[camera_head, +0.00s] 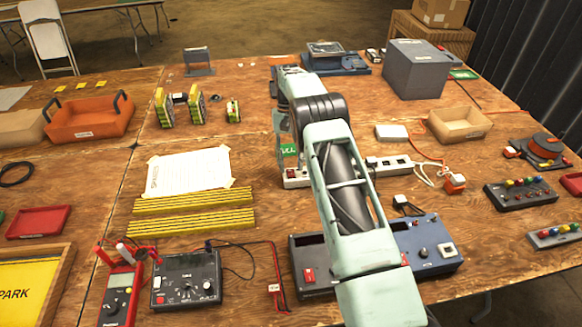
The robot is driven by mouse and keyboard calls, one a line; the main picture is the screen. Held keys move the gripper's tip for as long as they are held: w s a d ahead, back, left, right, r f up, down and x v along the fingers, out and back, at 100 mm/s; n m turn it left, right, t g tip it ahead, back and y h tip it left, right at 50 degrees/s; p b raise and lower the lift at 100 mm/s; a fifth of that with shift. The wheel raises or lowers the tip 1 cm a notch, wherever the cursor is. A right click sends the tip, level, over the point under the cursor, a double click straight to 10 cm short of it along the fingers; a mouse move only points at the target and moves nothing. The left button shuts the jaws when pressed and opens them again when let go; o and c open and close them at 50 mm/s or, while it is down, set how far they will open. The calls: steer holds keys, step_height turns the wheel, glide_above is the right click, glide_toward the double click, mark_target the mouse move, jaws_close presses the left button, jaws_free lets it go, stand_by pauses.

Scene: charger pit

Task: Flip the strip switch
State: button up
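A white power strip (391,166) lies on the wooden table in the middle of the head view. Its middle is hidden behind my arm. Its left end shows a small reddish part (292,174) that looks like its switch; its position is too small to read. My gripper (281,158) points down just above and behind this left end, partly covered by my arm link. Whether it touches the strip, and how far its fingers are apart, I cannot tell.
A green label (289,149) is by my gripper. A paper sheet (188,172) and yellow-black strips (192,212) lie left. Control panels (427,245) stand in front. A white adapter (391,132), a cardboard tray (459,124) and a grey box (417,70) are behind right.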

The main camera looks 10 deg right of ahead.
mark_target(290, 170)
steer(key=shift+v, duration=2.85)
